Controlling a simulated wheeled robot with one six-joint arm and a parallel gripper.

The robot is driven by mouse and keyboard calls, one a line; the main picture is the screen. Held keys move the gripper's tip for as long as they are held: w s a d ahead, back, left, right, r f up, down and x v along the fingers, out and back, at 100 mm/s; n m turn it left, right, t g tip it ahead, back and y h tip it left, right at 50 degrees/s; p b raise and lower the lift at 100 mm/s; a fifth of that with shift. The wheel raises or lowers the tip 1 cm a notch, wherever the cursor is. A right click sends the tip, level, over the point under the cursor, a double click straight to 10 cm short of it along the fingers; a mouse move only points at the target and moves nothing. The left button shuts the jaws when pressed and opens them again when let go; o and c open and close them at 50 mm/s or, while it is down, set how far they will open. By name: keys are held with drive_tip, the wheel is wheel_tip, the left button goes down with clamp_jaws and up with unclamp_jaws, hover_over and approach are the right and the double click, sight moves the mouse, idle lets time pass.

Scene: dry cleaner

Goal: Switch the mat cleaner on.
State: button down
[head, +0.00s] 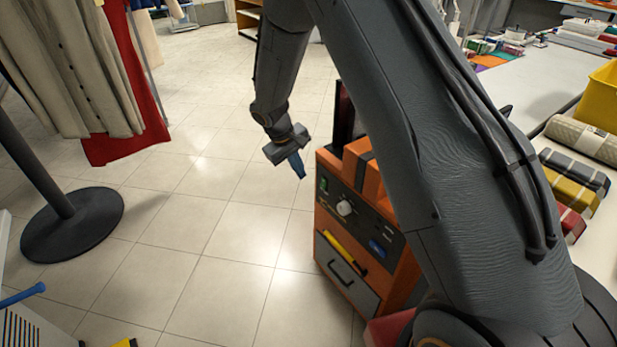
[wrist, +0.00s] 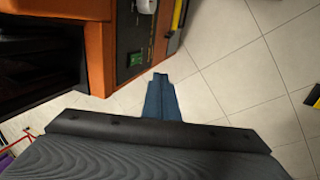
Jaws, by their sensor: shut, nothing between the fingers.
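The mat cleaner is an orange machine (head: 333,165) standing on the floor, with a dark front panel. The panel carries a small green switch (head: 323,184), a pale round knob (head: 345,208) and a blue part (head: 377,247). In the wrist view the machine (wrist: 98,45) fills the upper left, with the green switch (wrist: 136,58) and the knob (wrist: 146,6) on its panel. My gripper (head: 300,174) is shut and empty, with blue fingers, in front of and a little above the panel's upper left. Its fingers (wrist: 158,78) point near the switch, apparently apart from it. The switch's position cannot be told.
A round black stand base (head: 72,223) with hanging clothes (head: 70,60) is at the left. A table with rolled textiles (head: 575,180) and a yellow bin (head: 604,100) is at the right. The tiled floor (head: 200,210) left of the machine is clear.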

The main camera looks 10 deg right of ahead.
sight(323, 183)
drive_tip(key=w+d+f, duration=0.1)
drive_tip(key=d+f, duration=0.1)
drive_tip(key=f, duration=0.1)
drive_tip(key=d+f+p, duration=0.1)
drive_tip(key=d+f, duration=0.1)
drive_tip(key=f, duration=0.1)
drive_tip(key=w+d+f+p, duration=0.1)
drive_tip(key=d+f, duration=0.1)
drive_tip(key=f, duration=0.1)
drive_tip(key=shift+w+d+f, duration=0.1)
drive_tip(key=shift+w+d, duration=0.1)
drive_tip(key=shift+w, duration=0.1)
drive_tip(key=shift+d, duration=0.1)
drive_tip(key=shift+w+d+f+b, duration=0.1)
drive_tip(key=shift+d+b, duration=0.05)
drive_tip(key=shift+b, duration=0.25)
